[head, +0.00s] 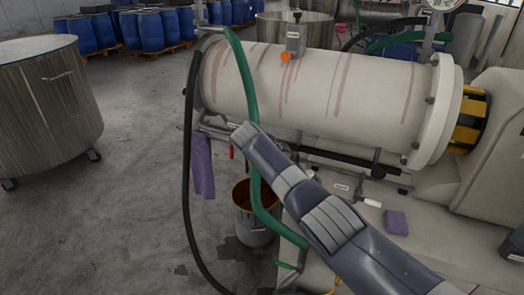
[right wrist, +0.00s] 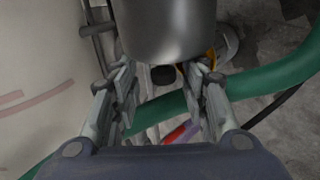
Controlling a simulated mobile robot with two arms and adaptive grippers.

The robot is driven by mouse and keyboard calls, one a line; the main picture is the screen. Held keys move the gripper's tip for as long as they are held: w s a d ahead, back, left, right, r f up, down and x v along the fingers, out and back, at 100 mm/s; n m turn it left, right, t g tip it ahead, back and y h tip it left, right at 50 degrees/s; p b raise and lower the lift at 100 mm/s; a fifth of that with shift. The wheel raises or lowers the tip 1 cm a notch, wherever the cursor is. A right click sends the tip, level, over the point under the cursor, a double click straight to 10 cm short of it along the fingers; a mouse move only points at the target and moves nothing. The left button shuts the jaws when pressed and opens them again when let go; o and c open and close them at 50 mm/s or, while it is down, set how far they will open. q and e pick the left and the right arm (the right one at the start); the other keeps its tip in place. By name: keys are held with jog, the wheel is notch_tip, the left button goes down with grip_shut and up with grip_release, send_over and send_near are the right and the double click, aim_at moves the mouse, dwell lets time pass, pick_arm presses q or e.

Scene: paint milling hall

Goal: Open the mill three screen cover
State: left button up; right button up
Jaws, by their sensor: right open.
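The mill is a large white horizontal cylinder (head: 320,90) with reddish streaks, and its side fills the left of the right wrist view (right wrist: 30,100). My right arm reaches in from the lower right of the head view, and its far end lies in front of the mill's lower left; the fingers cannot be made out there. In the right wrist view my right gripper (right wrist: 163,72) is open. A grey rounded metal part (right wrist: 165,25) with a dark knob (right wrist: 162,76) shows between and beyond the fingertips; contact cannot be told. I cannot tell whether this part is the screen cover. My left gripper is not in view.
A green hose (head: 245,90) and a black hose (head: 187,170) hang at the mill's left end. A bucket with brown-orange contents (head: 252,233) stands on the floor below. A metal vat (head: 50,105) stands left.

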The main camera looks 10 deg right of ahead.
jog(key=v, duration=1.1)
jog(key=shift+a+f, duration=0.2)
jog(key=shift+a, duration=0.05)
jog(key=shift+w, duration=0.1)
